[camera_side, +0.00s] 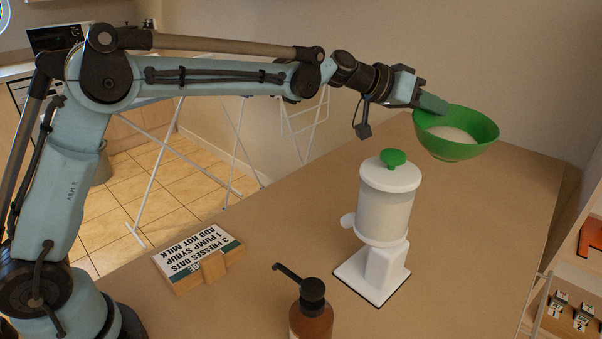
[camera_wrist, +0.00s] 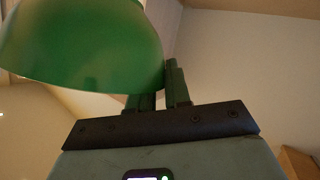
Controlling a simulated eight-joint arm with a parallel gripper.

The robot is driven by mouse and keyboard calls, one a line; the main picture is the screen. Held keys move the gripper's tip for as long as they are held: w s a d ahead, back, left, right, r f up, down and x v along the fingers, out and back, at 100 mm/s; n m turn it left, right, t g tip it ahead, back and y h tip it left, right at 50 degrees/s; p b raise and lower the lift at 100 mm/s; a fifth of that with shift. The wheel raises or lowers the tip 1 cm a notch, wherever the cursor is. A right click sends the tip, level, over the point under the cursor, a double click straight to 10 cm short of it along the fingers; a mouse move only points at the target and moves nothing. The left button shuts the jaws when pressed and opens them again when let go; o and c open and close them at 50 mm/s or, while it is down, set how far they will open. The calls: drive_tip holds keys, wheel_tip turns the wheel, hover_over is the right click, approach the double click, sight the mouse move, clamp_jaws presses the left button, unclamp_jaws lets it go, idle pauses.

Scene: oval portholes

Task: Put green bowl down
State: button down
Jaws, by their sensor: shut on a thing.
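The green bowl (camera_side: 467,142) is held up in the air above the far part of the table, behind and to the right of the white dispenser. It is close to level, and something pale shows inside it. My gripper (camera_side: 433,104) is shut on the bowl's left rim. In the wrist view the bowl (camera_wrist: 75,45) fills the upper left, and my gripper's fingers (camera_wrist: 163,90) meet at its edge. The tabletop (camera_side: 480,210) below the bowl is bare.
A white dispenser (camera_side: 384,210) with a green knob stands mid-table, near the bowl. A brown pump bottle (camera_side: 311,318) stands at the front. A sign (camera_side: 198,258) on a wooden block lies to the left. A shelf (camera_side: 570,300) with small labelled items is at the right.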

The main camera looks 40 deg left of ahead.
wheel_tip(320, 180, up, 5)
drive_tip(key=shift+f, duration=0.15)
drive_tip(key=s+a+h, duration=0.1)
drive_tip(key=s+a, duration=0.8)
drive_tip(key=a, duration=0.2)
drive_tip(key=s+a+m+g+h, duration=0.1)
drive_tip(key=s+a+m+g, duration=0.15)
drive_tip(key=s, duration=0.95)
drive_tip(key=s+a+m+g+h, duration=0.1)
drive_tip(key=s+a, duration=0.3)
drive_tip(key=s, duration=0.8)
wheel_tip(320, 180, down, 21)
drive_tip(key=shift+w+a+f+n, duration=0.15)
drive_tip(key=shift+n, duration=0.2)
drive_tip(key=c, duration=1.1)
unclamp_jaws()
